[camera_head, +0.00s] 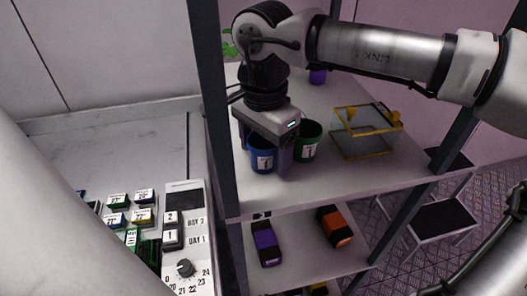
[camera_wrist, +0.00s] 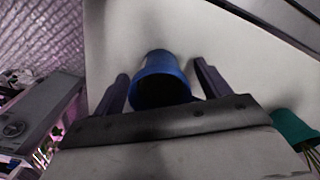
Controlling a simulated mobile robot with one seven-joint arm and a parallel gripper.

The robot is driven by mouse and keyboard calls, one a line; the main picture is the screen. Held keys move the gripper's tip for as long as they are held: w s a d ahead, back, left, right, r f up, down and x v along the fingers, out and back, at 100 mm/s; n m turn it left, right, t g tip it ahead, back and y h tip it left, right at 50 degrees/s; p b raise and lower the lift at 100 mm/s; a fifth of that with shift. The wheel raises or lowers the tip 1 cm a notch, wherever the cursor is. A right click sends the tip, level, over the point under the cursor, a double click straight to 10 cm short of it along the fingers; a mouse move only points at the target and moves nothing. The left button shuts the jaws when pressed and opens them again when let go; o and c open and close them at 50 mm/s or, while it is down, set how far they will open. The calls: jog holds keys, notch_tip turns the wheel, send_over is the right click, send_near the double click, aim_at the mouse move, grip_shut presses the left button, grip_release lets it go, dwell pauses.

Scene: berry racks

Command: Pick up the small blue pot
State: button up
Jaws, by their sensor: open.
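The small blue pot (camera_head: 262,160) stands on the upper shelf near its front left corner, with a white label on its side. My gripper (camera_head: 267,148) is over it, pointing down, with a finger on either side. In the wrist view the blue pot (camera_wrist: 161,80) lies between the two open fingers of my gripper (camera_wrist: 160,82), with a visible gap on each side.
A dark green pot (camera_head: 308,140) stands close to the right of the blue pot; its green rim (camera_wrist: 294,125) shows in the wrist view. A glass box with yellow edges (camera_head: 365,143) is further right. A dark rack post (camera_head: 212,100) rises at left. A purple pot (camera_head: 318,76) stands at the back.

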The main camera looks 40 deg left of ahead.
jog(key=shift+f, duration=0.15)
jog(key=shift+c, duration=0.3)
jog(key=c, duration=1)
notch_tip(320, 180, up, 10)
jog(key=shift+r+b, duration=0.1)
jog(key=shift+b, duration=0.55)
